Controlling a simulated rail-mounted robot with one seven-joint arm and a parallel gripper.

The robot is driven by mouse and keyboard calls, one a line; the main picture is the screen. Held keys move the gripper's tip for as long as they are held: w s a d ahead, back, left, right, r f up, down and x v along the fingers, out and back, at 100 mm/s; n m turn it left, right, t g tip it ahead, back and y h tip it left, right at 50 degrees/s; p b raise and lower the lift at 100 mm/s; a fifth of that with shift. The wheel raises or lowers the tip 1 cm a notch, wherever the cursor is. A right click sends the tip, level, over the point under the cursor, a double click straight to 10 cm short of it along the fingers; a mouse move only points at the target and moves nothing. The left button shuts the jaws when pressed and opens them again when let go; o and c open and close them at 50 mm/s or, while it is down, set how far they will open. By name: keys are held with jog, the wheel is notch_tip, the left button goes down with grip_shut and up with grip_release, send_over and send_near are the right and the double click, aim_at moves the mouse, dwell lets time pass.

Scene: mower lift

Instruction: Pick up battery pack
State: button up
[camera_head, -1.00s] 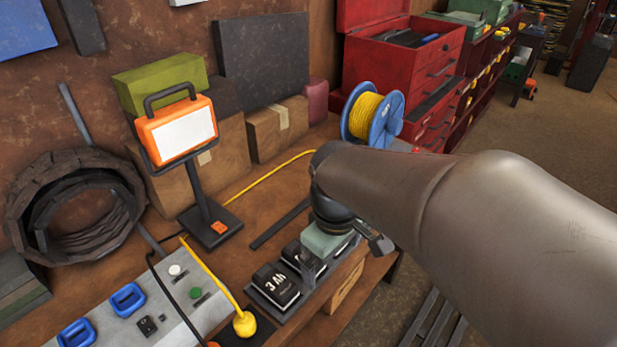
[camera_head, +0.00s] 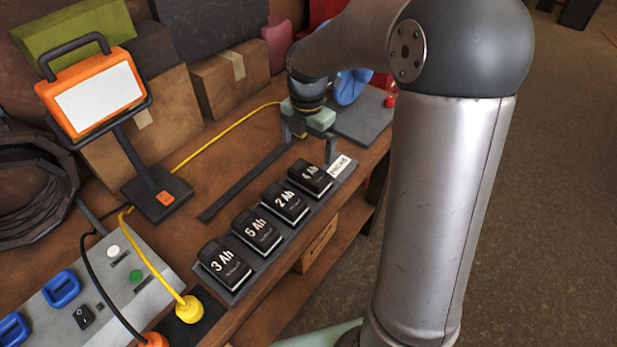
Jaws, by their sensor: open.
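Several black battery packs sit in a row on a grey tray (camera_head: 262,270) along the bench's front edge. From near to far they are the 3 Ah pack (camera_head: 223,263), the 5 Ah pack (camera_head: 257,231), the 2 Ah pack (camera_head: 285,203) and the 4 Ah pack (camera_head: 311,177). My gripper (camera_head: 309,146) is open, fingers pointing down, near the far end of the row by the 4 Ah pack. Nothing shows between its fingers. I cannot tell its exact height above the bench.
A work lamp (camera_head: 95,95) stands on the left of the bench, with a yellow cable (camera_head: 160,277) beside it. A control panel (camera_head: 95,290) is at the near left. A dark flat bar (camera_head: 240,185) lies behind the row. A blue reel (camera_head: 350,87) is partly hidden by my arm.

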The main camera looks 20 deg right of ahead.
aim_at(309, 172)
jog(key=f+p, duration=0.1)
jog(key=f, duration=1)
jog(key=shift+d+p, duration=0.2)
jog(key=shift+p, duration=0.1)
jog(key=shift+c, duration=0.3)
jog(key=c, duration=0.9)
jog(key=shift+r, duration=0.1)
